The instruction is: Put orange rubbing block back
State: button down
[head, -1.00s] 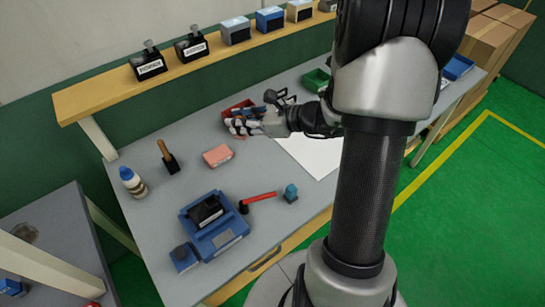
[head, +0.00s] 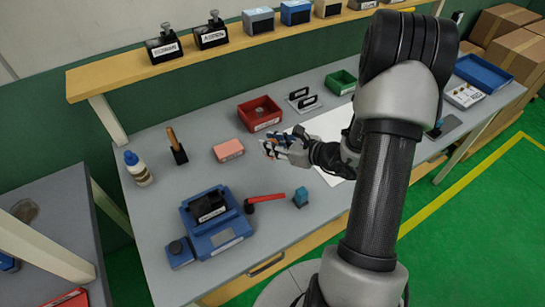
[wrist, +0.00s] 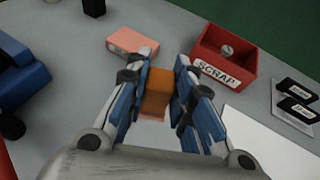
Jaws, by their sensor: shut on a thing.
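My gripper (head: 270,147) is over the workbench, by the left edge of the white sheet. In the wrist view my gripper (wrist: 158,88) is shut on an orange block (wrist: 157,92), with a finger on each side of it. The block is hard to make out in the head view. A pink block (head: 228,150) lies flat on the bench to the left of my gripper; it also shows in the wrist view (wrist: 131,42).
A red box (head: 259,113) marked SCRAP in the wrist view (wrist: 222,62) stands behind my gripper. A blue device (head: 215,222), a red-handled tool (head: 265,198) and a small teal piece (head: 301,197) are nearer the front. A white bottle (head: 137,167) stands at the left.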

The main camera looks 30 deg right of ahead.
jog(key=shift+f+b, duration=0.7)
jog(key=shift+f, duration=1.55)
jog(key=shift+f, duration=0.2)
jog(key=c, duration=1.4)
grip_release()
jog(key=shift+r, duration=0.1)
jog(key=shift+r, duration=0.25)
jog(key=p+v, duration=0.2)
jog(key=v, duration=1)
jog(key=shift+p, duration=0.4)
